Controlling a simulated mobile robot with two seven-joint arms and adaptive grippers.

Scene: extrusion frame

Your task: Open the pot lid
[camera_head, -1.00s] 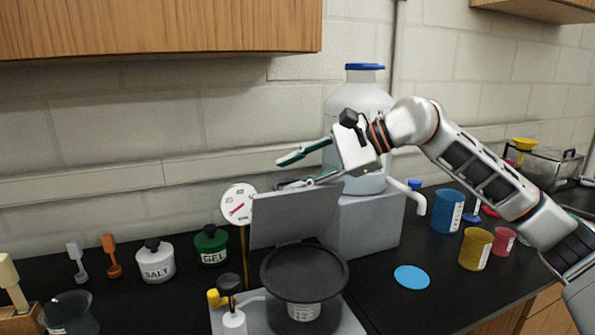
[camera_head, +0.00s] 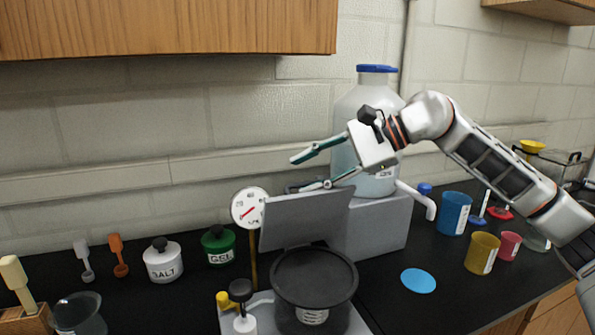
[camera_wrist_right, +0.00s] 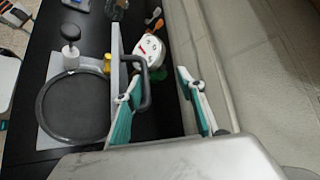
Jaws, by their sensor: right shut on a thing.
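The dark grey round pot (camera_head: 313,283) stands at the front, its round top facing up. Behind it a flat grey lid panel (camera_head: 305,219) stands raised, nearly upright. In the right wrist view the lid (camera_wrist_right: 115,42) shows edge-on, beside the pot's round top (camera_wrist_right: 75,108), with a black loop handle (camera_wrist_right: 147,98) on its back side. My right gripper (camera_head: 308,172) is behind the lid's top edge. Its teal-padded fingers, midway at the gripper (camera_wrist_right: 160,82) in the wrist view, stand well apart around the handle, with one finger against it. My left gripper is not in view.
A dial gauge (camera_head: 249,208) stands left of the lid. A large blue-capped bottle (camera_head: 362,105) on a grey block (camera_head: 372,228) is close behind my right gripper. Salt (camera_head: 163,261) and gel (camera_head: 218,246) jars are left. Beakers (camera_head: 454,213) stand right, past a blue disc (camera_head: 418,281).

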